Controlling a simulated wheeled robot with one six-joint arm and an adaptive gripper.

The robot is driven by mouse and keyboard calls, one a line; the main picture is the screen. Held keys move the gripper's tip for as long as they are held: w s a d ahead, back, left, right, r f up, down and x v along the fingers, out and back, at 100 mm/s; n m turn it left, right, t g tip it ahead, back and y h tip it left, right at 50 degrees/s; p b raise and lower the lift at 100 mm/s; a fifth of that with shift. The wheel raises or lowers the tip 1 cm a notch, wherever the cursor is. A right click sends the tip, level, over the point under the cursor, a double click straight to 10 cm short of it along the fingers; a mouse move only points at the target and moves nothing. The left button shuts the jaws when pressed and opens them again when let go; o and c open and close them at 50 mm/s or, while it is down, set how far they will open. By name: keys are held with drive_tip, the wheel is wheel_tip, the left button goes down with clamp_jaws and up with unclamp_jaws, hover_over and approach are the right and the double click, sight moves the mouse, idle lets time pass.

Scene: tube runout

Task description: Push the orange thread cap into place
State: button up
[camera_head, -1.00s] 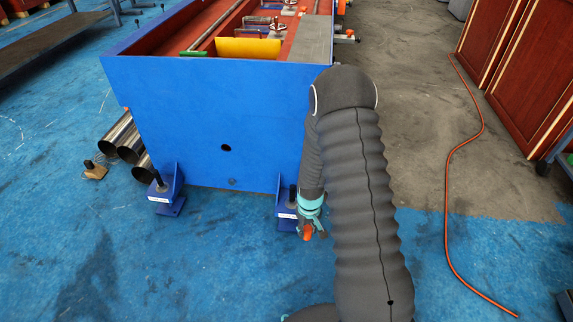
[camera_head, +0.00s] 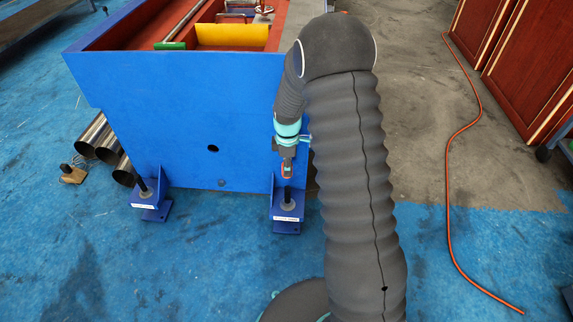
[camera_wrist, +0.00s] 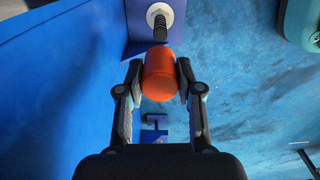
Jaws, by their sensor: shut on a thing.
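The orange thread cap (camera_wrist: 160,75) is held between the two fingers of my gripper (camera_wrist: 160,88) in the wrist view. The dark threaded rod (camera_wrist: 160,28) of a foot stands just beyond the cap in the wrist view, rising from a pale nut (camera_wrist: 160,14). The cap looks close to the rod's end; I cannot tell whether they touch. In the head view the rod (camera_head: 287,195) is below the cap.
The blue machine wall (camera_head: 180,115) stands close to the left of my gripper. A second foot (camera_head: 150,200) is at its left front corner. Metal tubes (camera_head: 105,145) stick out at far left. An orange hose (camera_head: 449,200) lies on the floor at right. Blue floor in front is open.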

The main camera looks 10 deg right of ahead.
drive_tip(key=shift+d, duration=0.15)
drive_tip(key=b, duration=0.4)
hover_over(288, 188)
drive_tip(key=shift+w+f, duration=0.1)
drive_tip(key=shift+f, duration=2.8)
drive_tip(key=shift+f, duration=0.2)
drive_tip(key=shift+f+b, duration=1.9)
drive_tip(key=shift+f, duration=0.95)
drive_tip(key=o, duration=1.2)
drive_tip(key=shift+r, duration=0.1)
wheel_tip(288, 188, up, 12)
drive_tip(key=shift+f, duration=0.1)
